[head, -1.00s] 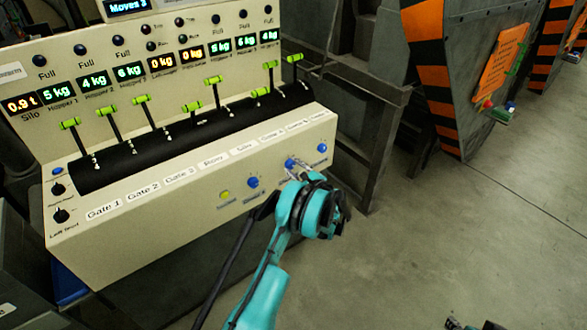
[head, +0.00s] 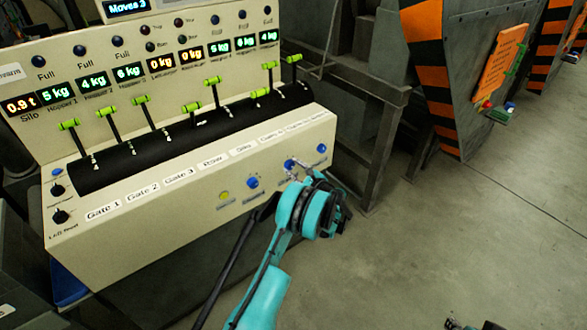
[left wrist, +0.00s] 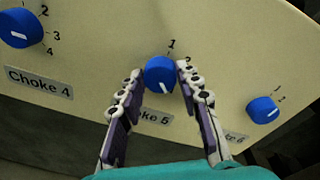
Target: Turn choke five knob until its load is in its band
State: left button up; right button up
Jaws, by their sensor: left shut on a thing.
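The choke five knob (left wrist: 159,75) is round and blue with a white pointer line, on the cream panel above the partly hidden "Choke 5" label. In the left wrist view its pointer points down and slightly right. My left gripper (left wrist: 159,71) has one finger on each side of the knob and is shut on it. In the head view the left gripper (head: 291,166) is at the panel's lower front face, and my fingers mostly cover the knob. Which load reading belongs to choke five is not legible.
The choke 4 knob (left wrist: 20,27) is to the left and the choke 6 knob (left wrist: 262,110) to the right. Green-handled levers (head: 213,82) stand above on a black curved strip. Lit kg displays (head: 129,71) line the upper panel. Dark fingertips (head: 470,325) show at the bottom right edge.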

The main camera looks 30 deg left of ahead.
pick_arm(q)
jog(key=o, duration=1.2)
jog(key=shift+c, duration=0.2)
jog(key=v, duration=1.2)
jog(key=shift+r, duration=0.1)
